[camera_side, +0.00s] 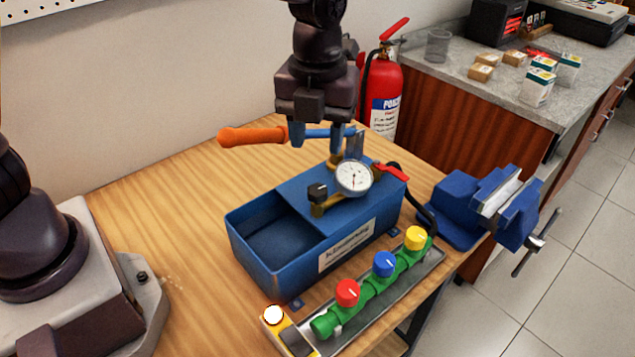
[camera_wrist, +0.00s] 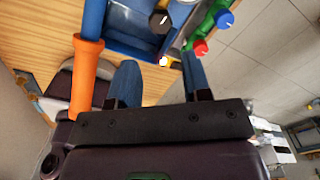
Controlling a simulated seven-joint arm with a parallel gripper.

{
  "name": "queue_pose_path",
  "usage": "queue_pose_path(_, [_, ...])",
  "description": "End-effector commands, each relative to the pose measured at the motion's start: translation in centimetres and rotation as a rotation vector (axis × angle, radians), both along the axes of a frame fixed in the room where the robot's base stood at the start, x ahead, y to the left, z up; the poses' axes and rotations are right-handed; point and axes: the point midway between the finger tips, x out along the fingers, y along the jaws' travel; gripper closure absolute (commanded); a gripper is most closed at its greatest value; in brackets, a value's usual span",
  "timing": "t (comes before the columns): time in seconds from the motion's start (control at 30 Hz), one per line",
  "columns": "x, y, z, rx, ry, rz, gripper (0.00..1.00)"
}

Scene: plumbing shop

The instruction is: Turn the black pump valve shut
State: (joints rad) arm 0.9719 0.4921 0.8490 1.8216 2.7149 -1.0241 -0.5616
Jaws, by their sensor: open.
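The blue test pump (camera_side: 358,211) stands on the wooden bench with an open tank at its left. Its black valve knob (camera_side: 318,191), with a pale pointer mark, sits on a brass fitting beside the white gauge (camera_side: 353,178). The knob also shows in the wrist view (camera_wrist: 160,21), beyond my fingertips. My gripper (camera_side: 317,143) is open and empty, above the pump and clear of the knob. The orange-gripped pump lever (camera_side: 255,135) passes close to my fingers; in the wrist view (camera_wrist: 88,70) it lies left of them, outside the jaws.
A green manifold (camera_side: 370,287) with red, blue and yellow knobs lies in front of the pump. A blue vise (camera_side: 475,212) is at the right bench edge. A red extinguisher (camera_side: 384,95) stands behind.

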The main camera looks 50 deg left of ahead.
Motion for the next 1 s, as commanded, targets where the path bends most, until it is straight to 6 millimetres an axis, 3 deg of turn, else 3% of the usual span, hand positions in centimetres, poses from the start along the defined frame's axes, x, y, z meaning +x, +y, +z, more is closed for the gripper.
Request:
queue_pose_path(0.2, [-0.1, 0.1, -4.8, 0.002, 0.004, 0.004, 0.56])
queue_pose_path(0.4, [0.0, 0.1, -8.0, 0.001, 0.001, 0.001, 0.56])
queue_pose_path(0.6, [0.0, 0.0, -9.3, 0.0, -0.001, 0.001, 0.56])
queue_pose_path(0.87, [0.0, 0.0, -9.4, -0.001, -0.003, 0.0, 0.56])
queue_pose_path(1.0, [0.0, 0.0, -9.4, -0.001, -0.003, 0.0, 0.83])
